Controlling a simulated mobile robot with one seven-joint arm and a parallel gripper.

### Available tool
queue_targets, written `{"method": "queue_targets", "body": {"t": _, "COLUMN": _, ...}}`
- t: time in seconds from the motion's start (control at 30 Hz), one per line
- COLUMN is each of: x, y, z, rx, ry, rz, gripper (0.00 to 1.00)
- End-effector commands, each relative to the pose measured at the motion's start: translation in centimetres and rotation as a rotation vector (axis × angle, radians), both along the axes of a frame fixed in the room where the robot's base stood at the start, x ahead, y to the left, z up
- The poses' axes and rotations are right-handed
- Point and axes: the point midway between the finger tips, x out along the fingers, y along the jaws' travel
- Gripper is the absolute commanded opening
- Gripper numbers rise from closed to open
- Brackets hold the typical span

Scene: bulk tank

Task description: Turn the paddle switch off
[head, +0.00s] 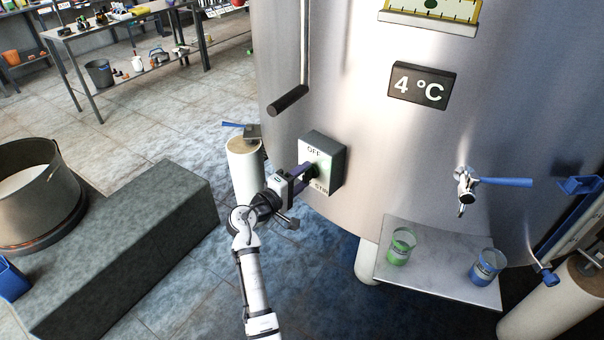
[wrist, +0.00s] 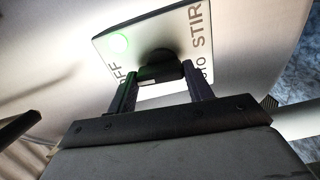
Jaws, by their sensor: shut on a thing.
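The paddle switch box (head: 323,163) is mounted on the steel tank, with OFF at its top and STIR at its lower right. In the wrist view the switch plate (wrist: 190,25) shows OFF, STIR and AUTO lettering and a green light. The dark switch knob (wrist: 160,66) sits between my fingers. My gripper (head: 308,170) is at the plate, its fingers shut on the knob. In the wrist view the gripper (wrist: 162,88) has one finger on each side of the knob. The exact direction the paddle points cannot be told.
A black-gripped lever (head: 288,100) hangs above left of the box. A tap with a blue handle (head: 500,182) is at the right. Below it, a steel shelf (head: 430,275) holds a green beaker (head: 401,247) and a blue beaker (head: 487,267). A stone block (head: 130,250) stands left.

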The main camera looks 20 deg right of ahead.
Motion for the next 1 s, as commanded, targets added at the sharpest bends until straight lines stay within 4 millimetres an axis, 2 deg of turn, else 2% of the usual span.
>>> {"method": "queue_targets", "body": {"t": 0.27, "x": -0.01, "y": 0.05, "z": -0.16, "rx": -0.029, "ry": 0.061, "rz": -0.001, "gripper": 0.28}}
{"method": "queue_targets", "body": {"t": 0.7, "x": -0.01, "y": 0.06, "z": -0.21, "rx": -0.032, "ry": 0.067, "rz": -0.001, "gripper": 0.28}}
{"method": "queue_targets", "body": {"t": 0.73, "x": -0.02, "y": 0.06, "z": -0.2, "rx": -0.032, "ry": 0.067, "rz": -0.001, "gripper": 0.55}}
{"method": "queue_targets", "body": {"t": 0.87, "x": 0.0, "y": 0.05, "z": -0.15, "rx": -0.032, "ry": 0.065, "rz": -0.001, "gripper": 0.72}}
{"method": "queue_targets", "body": {"t": 1.0, "x": 0.01, "y": 0.03, "z": -0.1, "rx": -0.033, "ry": 0.065, "rz": 0.0, "gripper": 0.73}}
